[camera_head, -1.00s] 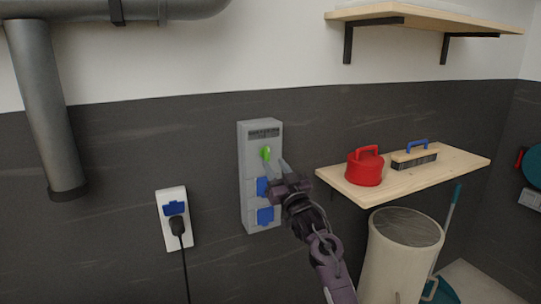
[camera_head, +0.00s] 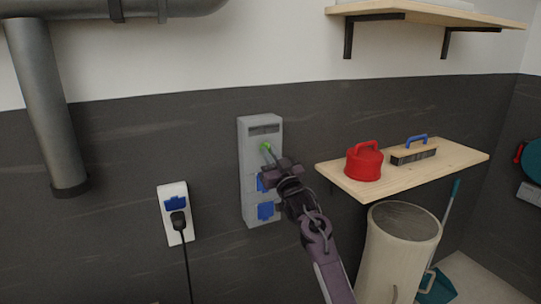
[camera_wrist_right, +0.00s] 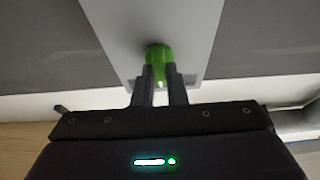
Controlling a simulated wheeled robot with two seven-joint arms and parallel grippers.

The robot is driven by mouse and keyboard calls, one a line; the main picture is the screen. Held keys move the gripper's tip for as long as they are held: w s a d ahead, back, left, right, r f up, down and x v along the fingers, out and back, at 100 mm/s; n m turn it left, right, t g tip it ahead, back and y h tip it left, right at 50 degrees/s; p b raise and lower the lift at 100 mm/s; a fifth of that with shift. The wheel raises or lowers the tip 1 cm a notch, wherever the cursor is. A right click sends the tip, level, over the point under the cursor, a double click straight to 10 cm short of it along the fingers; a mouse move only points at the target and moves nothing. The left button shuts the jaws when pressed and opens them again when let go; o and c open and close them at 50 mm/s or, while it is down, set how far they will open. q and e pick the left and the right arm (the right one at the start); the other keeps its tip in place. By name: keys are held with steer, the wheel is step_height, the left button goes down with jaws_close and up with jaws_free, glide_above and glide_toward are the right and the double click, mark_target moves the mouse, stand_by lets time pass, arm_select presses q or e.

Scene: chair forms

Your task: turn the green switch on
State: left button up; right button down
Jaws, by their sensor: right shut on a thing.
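The green switch (camera_head: 265,147) is on the upper front of a grey wall box (camera_head: 247,165). In the head view most of the switch is covered by my right gripper (camera_head: 269,153). In the right wrist view the green switch (camera_wrist_right: 158,55) stands out from the pale box face (camera_wrist_right: 112,28), and the two dark fingertips of my right gripper (camera_wrist_right: 159,80) are close together on it. My right gripper is shut on the switch. My left gripper does not show in either view.
Blue socket covers (camera_head: 265,210) are lower on the box. A white socket with a black plug (camera_head: 178,222) is to the left. A wooden shelf (camera_head: 455,158) to the right holds a red container (camera_head: 363,163) and a brush (camera_head: 413,155). A pale bin (camera_head: 385,265) stands below.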

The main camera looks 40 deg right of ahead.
steer(key=shift+m, duration=0.6)
steer(key=shift+a+r+m+g+h+p, duration=0.2)
steer(key=shift+m+g+h, duration=0.8)
steer(key=shift+m, duration=2.5)
steer(key=shift+d+f+m+g+h+p, duration=0.1)
steer(key=shift+m+g+h+p, duration=0.35)
steer(key=shift+m+g, duration=2.1)
steer(key=shift+a+r+m+g+h+p, duration=0.2)
steer(key=shift+m+h, duration=0.65)
steer(key=shift+m, duration=3.6)
steer(key=shift+f, duration=0.15)
steer(key=c, duration=1.5)
jaws_free()
steer(key=shift+d, duration=0.1)
steer(key=shift+o, duration=0.2)
